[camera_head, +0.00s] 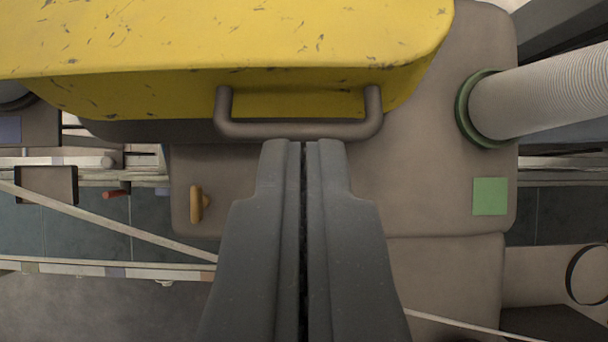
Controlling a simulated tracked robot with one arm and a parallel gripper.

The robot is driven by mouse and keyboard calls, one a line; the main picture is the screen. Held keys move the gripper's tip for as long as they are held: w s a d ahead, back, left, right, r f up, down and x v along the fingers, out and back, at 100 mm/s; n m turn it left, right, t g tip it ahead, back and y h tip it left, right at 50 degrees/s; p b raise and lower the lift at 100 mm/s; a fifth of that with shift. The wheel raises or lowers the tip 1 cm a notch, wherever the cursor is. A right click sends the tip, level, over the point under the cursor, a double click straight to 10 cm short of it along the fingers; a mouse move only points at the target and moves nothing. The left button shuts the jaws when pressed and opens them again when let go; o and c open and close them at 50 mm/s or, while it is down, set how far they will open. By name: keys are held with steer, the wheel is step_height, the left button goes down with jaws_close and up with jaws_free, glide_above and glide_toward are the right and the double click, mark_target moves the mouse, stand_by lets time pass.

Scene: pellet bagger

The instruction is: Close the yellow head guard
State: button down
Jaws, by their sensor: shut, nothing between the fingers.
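The yellow head guard (230,45) fills the top of the view, a scuffed yellow cover with a rounded right corner. A dark grey bar handle (298,130) sticks out from its lower front face. My gripper (304,146) is shut and empty, with its fingertips at the lower edge of the handle bar near its middle. I cannot tell whether the tips touch the bar. The guard's upper part and hinge are out of view.
A ribbed white hose (545,95) with a green collar (462,110) enters at right. Pale rails (110,270) run at left.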

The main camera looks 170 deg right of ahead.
steer(key=p, duration=0.1)
glide_above(303, 123)
steer(key=f, duration=0.5)
steer(key=shift+s+d, duration=0.1)
steer(key=shift+s, duration=0.3)
steer(key=shift+s+d+f+p, duration=0.1)
steer(key=shift+s+f+p, duration=0.15)
steer(key=shift+f, duration=0.55)
steer(key=shift+s+f+p, duration=0.1)
steer(key=shift+f+p, duration=0.1)
steer(key=shift+f, duration=0.6)
steer(key=shift+f, duration=0.1)
